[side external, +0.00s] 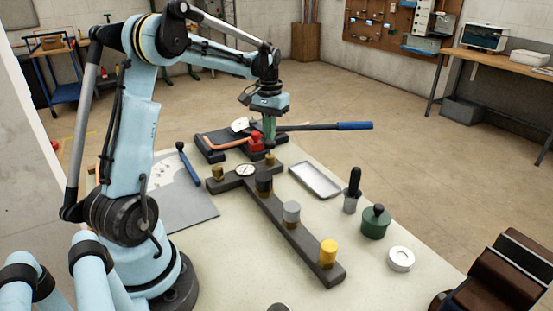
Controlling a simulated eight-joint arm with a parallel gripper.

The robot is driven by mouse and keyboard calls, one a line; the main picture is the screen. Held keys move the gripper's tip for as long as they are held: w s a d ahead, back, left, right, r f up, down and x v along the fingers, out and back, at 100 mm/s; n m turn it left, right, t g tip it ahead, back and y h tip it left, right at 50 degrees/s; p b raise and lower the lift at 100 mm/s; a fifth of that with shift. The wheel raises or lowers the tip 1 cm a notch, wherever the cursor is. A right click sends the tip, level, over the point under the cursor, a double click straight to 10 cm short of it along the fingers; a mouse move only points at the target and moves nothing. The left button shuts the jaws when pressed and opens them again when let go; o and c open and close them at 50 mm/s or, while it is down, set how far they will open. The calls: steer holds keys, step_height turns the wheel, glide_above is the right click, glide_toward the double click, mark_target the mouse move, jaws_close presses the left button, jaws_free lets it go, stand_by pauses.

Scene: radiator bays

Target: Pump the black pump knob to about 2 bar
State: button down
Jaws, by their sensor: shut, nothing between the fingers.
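My gripper (268,145) points down over the dark pump-like unit (215,148) at the back of the table. Its fingers are shut with nothing between them. The tip is close to a red part (255,143) and a brass fitting (270,159); I cannot tell whether it touches either. A black knob (263,182) stands on the dark bar (298,236), in front of my gripper and apart from it. A round white dial gauge (245,170) sits left of that knob. The gauge reading is too small to tell.
A grey knob (291,212) and a yellow knob (329,252) stand on the same bar. A long blue-gripped lever (354,126) reaches right. A metal tray (316,181), a black-handled tool (353,190), a green container (376,222) and a white ring (401,259) lie right.

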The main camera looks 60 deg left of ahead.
steer(key=shift+f, duration=0.8)
stand_by(0.5)
steer(key=shift+r, duration=1.5)
steer(key=shift+w, duration=0.1)
steer(key=w+a+r, duration=0.3)
steer(key=w+r, duration=0.2)
steer(key=w, duration=0.3)
steer(key=shift+w, duration=0.4)
steer(key=s+d+r, duration=0.1)
steer(key=s+d, duration=0.2)
steer(key=s, duration=0.6)
steer(key=shift+f, duration=3.2)
